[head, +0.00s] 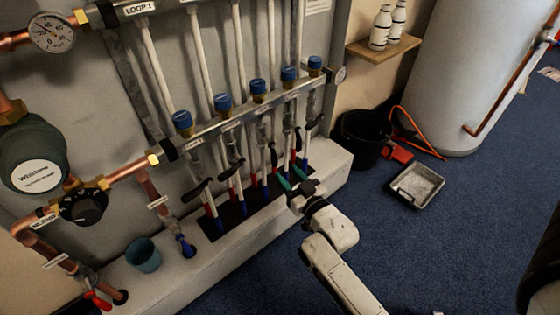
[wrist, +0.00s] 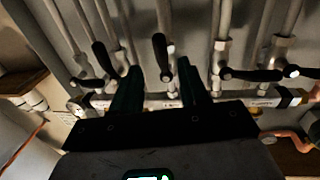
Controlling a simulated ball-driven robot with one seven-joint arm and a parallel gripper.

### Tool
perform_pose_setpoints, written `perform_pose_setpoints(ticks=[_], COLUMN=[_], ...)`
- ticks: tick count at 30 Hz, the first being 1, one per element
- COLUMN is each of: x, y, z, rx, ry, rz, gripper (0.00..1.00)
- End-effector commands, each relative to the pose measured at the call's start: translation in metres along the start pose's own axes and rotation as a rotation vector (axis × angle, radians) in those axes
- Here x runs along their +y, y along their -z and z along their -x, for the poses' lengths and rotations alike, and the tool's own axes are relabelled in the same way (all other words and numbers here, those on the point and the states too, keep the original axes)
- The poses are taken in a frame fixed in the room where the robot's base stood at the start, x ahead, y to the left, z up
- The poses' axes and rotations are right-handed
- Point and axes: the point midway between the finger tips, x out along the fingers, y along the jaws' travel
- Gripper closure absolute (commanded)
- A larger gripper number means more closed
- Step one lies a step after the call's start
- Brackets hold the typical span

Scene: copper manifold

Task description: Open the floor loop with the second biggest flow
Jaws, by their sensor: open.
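The copper manifold has two silver bars; the lower bar (head: 240,116) carries several blue caps (head: 222,101). Several pipes drop from it, each with a black valve lever. The two leftmost levers, the first (head: 197,190) and second (head: 233,168), stick out sideways. The third (head: 273,155) and fourth (head: 297,138) look nearly in line with their pipes; the rightmost (head: 316,122) is turned sideways. My gripper (head: 289,176) is open in front of the pipes. In the wrist view, a black lever (wrist: 162,55) stands between its fingers (wrist: 158,68), with gaps on both sides. I cannot read any flow values.
A pale plinth (head: 180,285) runs under the pipes, with a teal cup (head: 143,254) on it. A black bucket (head: 364,138), a grey tray (head: 416,186) and a white tank (head: 455,70) stand right. A shelf (head: 384,47) holds bottles. Blue carpet (head: 420,260) in front is clear.

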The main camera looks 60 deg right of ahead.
Motion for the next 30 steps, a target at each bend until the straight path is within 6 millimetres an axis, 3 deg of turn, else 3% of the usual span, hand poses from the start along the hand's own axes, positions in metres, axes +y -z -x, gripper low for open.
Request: perform_pose_setpoints(ticks=[3,9,30], x=[0.0,0.0,-0.003], y=[0.001,0.0,-0.001], z=[0.017,0.029,0.03], rx=[-0.002,0.0,-0.015], ry=[0.0,0.0,0.006], rz=[0.001,0.0,0.0], gripper=[0.56,0.56,0.56])
